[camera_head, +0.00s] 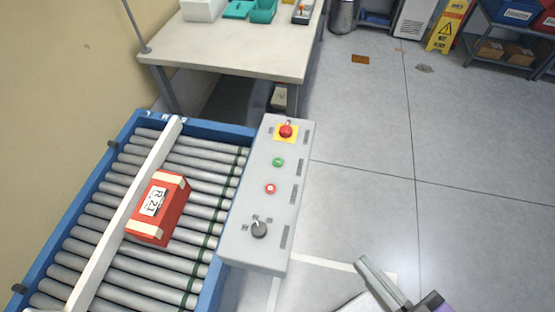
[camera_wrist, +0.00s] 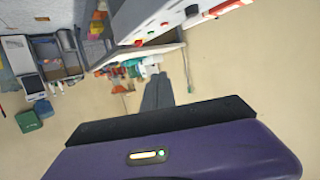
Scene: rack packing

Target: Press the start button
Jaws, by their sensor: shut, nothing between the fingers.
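The grey control box (camera_head: 263,205) stands along the right side of the roller conveyor. Its top face carries a green button (camera_head: 278,162), which I take for the start button. A red mushroom knob on a yellow plate (camera_head: 286,131) sits above it, and a red button (camera_head: 270,188) and a dark rotary switch (camera_head: 259,229) sit below it. My gripper (camera_head: 362,262) is at the lower right, apart from the box, its fingers together and empty.
A red box labelled R-21 (camera_head: 160,208) lies on the conveyor rollers against a white rail (camera_head: 130,205). A table (camera_head: 235,50) with teal bins stands behind. A yellow caution sign (camera_head: 446,28) and a shelf are at the far right. The floor (camera_head: 400,150) right of the control box is clear.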

